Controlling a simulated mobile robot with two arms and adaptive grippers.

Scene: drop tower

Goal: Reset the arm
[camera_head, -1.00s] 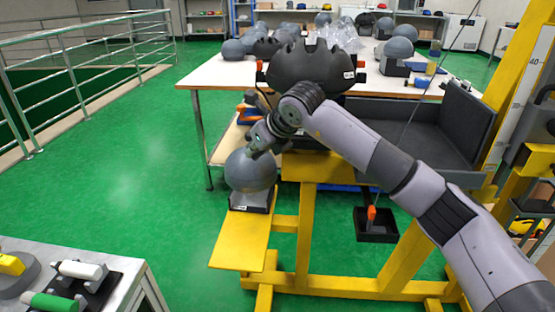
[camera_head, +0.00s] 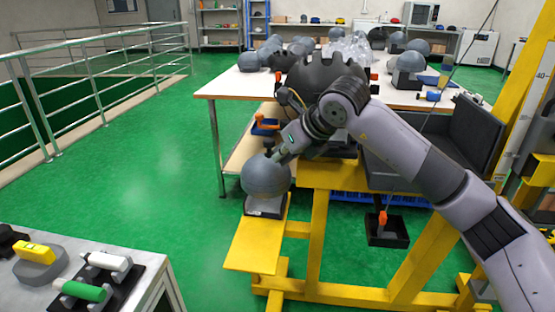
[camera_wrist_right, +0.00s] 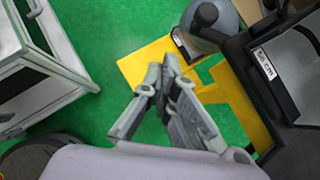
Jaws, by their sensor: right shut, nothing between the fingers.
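My right arm reaches in from the right in the head view. Its gripper (camera_head: 278,155) is at the upper edge of a grey dome-shaped headform (camera_head: 266,177); whether they touch is not clear. In the right wrist view the gripper (camera_wrist_right: 172,68) has its fingertips together with nothing between them. The headform (camera_wrist_right: 208,25) shows there beyond the fingers, on a yellow platform (camera_wrist_right: 148,62). In the head view it stands upright on the yellow platform (camera_head: 254,247). My left gripper is not in view.
A black toothed dome (camera_head: 318,82) sits above the yellow frame (camera_head: 316,255). A dark tray (camera_head: 387,230) hangs at its front. A white table (camera_head: 225,84) with several grey domes is behind. A bench (camera_head: 120,245) with white and green handles stands front left. Green floor (camera_head: 140,180) is open at left.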

